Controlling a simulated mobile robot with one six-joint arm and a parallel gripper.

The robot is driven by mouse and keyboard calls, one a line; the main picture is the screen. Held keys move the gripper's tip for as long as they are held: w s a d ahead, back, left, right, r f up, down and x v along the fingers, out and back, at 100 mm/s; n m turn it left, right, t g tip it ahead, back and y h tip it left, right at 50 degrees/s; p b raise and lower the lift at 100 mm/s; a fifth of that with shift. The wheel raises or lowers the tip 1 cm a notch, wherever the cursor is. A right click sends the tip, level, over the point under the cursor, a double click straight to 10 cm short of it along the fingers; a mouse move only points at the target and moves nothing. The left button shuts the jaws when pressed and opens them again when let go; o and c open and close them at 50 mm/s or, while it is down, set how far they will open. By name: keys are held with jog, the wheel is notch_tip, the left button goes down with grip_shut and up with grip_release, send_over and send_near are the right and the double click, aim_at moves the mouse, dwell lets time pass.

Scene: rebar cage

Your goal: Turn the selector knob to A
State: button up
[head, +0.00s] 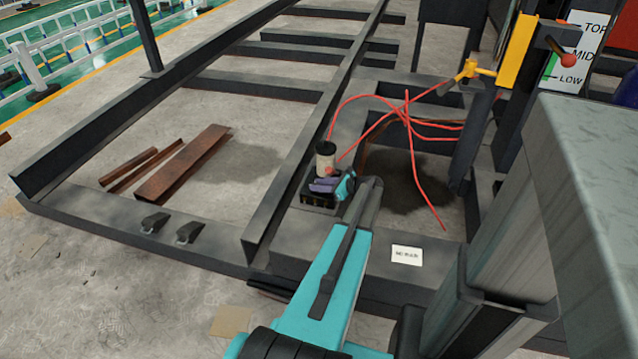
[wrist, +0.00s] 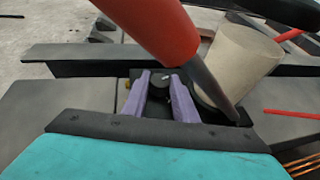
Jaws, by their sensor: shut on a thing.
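The selector knob (wrist: 160,77) is a small dark round piece with a pale mark, seen in the wrist view between my purple fingertips. It sits on a dark box (head: 318,203) on the steel frame. My gripper (wrist: 163,88) is shut on the knob, with one finger on each side. In the head view my gripper (head: 327,186) is over the box and hides the knob. I cannot read any letters around the knob, so its setting cannot be told.
A beige cylinder (head: 325,158) stands just behind the box. A red piece with a dark rod (wrist: 160,32) crosses close before the wrist camera. Red cables (head: 405,120) run across the frame opening. A yellow part (head: 515,50) and a TOP/MID/LOW sign (head: 577,50) stand at right.

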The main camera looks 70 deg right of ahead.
jog(key=shift+d+n+y+p, duration=0.1)
jog(key=shift+n+y+p, duration=0.25)
jog(key=shift+n+y, duration=0.2)
jog(key=o, duration=1)
jog(key=shift+o, duration=0.2)
jog(key=d+p+v, duration=0.1)
jog(key=v, duration=1.2)
jog(key=shift+s+a, duration=0.4)
jog(key=shift+r, duration=0.1)
